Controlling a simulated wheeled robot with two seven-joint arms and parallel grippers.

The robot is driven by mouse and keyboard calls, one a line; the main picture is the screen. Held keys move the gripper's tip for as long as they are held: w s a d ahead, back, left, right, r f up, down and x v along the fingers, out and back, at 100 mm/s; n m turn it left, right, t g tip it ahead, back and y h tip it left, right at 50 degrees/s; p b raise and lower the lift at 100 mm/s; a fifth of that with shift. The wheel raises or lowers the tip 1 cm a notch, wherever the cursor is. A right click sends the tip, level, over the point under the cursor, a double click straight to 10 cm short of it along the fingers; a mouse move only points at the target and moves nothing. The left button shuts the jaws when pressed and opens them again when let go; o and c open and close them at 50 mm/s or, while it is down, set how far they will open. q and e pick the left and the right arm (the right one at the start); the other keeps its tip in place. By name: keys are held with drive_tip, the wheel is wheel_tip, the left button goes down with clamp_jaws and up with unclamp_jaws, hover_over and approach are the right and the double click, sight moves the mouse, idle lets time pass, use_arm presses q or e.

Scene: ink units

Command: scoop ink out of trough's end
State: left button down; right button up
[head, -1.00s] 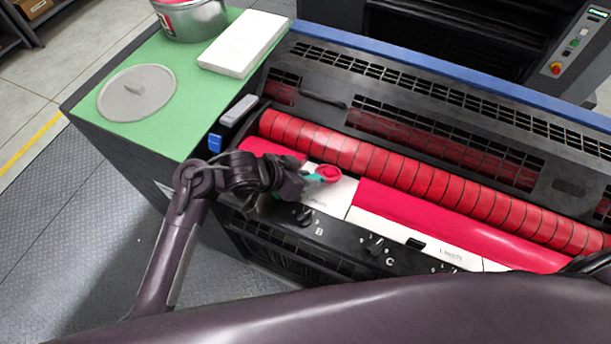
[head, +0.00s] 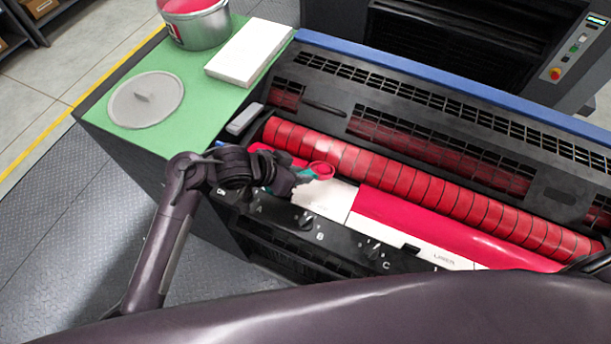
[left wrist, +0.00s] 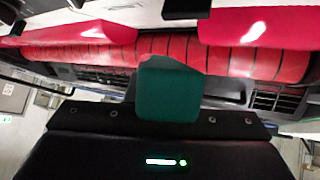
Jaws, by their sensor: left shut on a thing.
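The ink trough (head: 322,203) runs along the front of the press below the red roller (head: 395,175). Red ink (head: 430,222) fills its right part, and more red ink (head: 262,148) lies at its left end. A bare white stretch lies between them. My left gripper (head: 290,181) is shut on a scoop, whose teal handle (left wrist: 168,90) fills the middle of the left wrist view. Its red, round head (head: 321,170) is over the trough near the left ink, against the roller's side in the picture. Whether it touches the ink is unclear. My right gripper's fingers do not show.
An open ink can (head: 205,30), a white block (head: 248,52) and a grey lid (head: 145,100) rest on the green cabinet top (head: 190,110) at left. Knobs (head: 305,222) line the press front. A slotted guard (head: 450,115) covers the back.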

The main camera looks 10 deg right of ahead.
use_arm(q)
drive_tip(key=w+a, duration=0.2)
drive_tip(key=a, duration=0.1)
drive_tip(key=w+a, duration=0.3)
drive_tip(key=a, duration=0.1)
drive_tip(key=w+a, duration=0.3)
drive_tip(key=a, duration=0.1)
drive_tip(key=shift+a, duration=0.25)
drive_tip(key=shift+s+f+b, duration=0.1)
drive_tip(key=shift+f+b, duration=0.55)
drive_tip(key=shift+f, duration=0.95)
drive_tip(key=shift+f+b, duration=0.5)
drive_tip(key=shift+f, duration=0.05)
drive_tip(key=shift+f+b, duration=0.5)
drive_tip(key=shift+f, duration=0.45)
wheel_tip(320, 180, up, 4)
drive_tip(key=p, duration=0.3)
drive_tip(key=shift+f+p, duration=0.25)
drive_tip(key=shift+p, duration=0.05)
drive_tip(key=shift+r, duration=0.3)
wheel_tip(320, 180, up, 6)
drive_tip(key=shift+r, duration=0.25)
